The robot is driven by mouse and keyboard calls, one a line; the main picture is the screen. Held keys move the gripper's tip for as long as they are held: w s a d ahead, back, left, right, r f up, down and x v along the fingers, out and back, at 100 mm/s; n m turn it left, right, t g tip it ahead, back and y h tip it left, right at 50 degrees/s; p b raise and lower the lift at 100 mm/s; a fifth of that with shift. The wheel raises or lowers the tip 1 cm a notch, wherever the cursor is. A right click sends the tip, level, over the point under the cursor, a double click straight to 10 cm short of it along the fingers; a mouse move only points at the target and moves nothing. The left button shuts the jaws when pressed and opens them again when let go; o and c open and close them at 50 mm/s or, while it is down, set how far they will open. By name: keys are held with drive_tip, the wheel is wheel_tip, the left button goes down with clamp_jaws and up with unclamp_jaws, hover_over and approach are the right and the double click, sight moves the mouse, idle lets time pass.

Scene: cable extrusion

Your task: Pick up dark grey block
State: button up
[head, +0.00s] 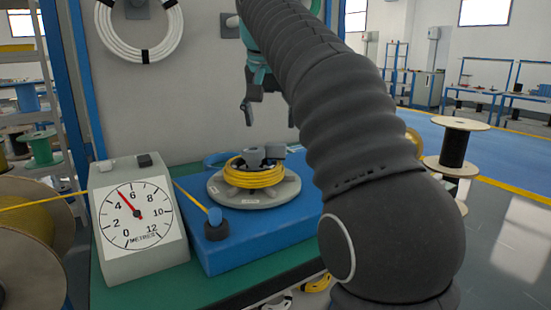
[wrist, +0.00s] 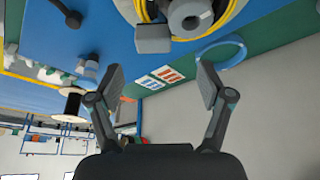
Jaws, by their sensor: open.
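In the wrist view this block (wrist: 153,39) is at the top, beside a round grey hub piece (wrist: 190,16).
A meter gauge box (head: 135,215) stands left of the blue base (head: 225,250). A white cable coil (head: 140,25) hangs on the back panel. A blue ring (wrist: 220,52) lies beside the plate.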

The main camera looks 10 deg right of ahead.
sight(276, 144)
drive_tip(key=x, duration=0.2)
drive_tip(key=shift+w+f, duration=0.1)
drive_tip(key=shift+f, duration=0.2)
drive_tip(key=shift+w+d+b+x, duration=0.1)
drive_tip(key=shift+d+b+x, duration=0.2)
drive_tip(key=shift+x, duration=0.6)
drive_tip(key=shift+w+d+b+x, duration=0.1)
drive_tip(key=shift+b+x, duration=0.3)
drive_tip(key=shift+x, duration=0.45)
drive_tip(key=shift+d+b+x, duration=0.15)
drive_tip(key=shift+b+x, duration=0.2)
drive_tip(key=shift+x, duration=0.55)
drive_tip(key=shift+r, duration=0.2)
drive_tip(key=c, duration=1.3)
drive_tip(key=shift+r+p, duration=0.35)
drive_tip(key=shift+r, duration=0.25)
drive_tip(key=shift+c, duration=0.2)
wheel_tip(276, 144, up, 4)
drive_tip(key=shift+d+f+p, duration=0.1)
drive_tip(key=shift+f+p, duration=0.05)
drive_tip(key=shift+p, duration=0.7)
drive_tip(key=s+d+r+p, duration=0.1)
drive_tip(key=s+d+r, duration=0.5)
drive_tip(key=d, duration=0.3)
drive_tip(key=shift+s, duration=0.4)
drive_tip(key=shift+d+r, duration=0.1)
drive_tip(key=o, duration=0.7)
drive_tip(key=c, duration=0.5)
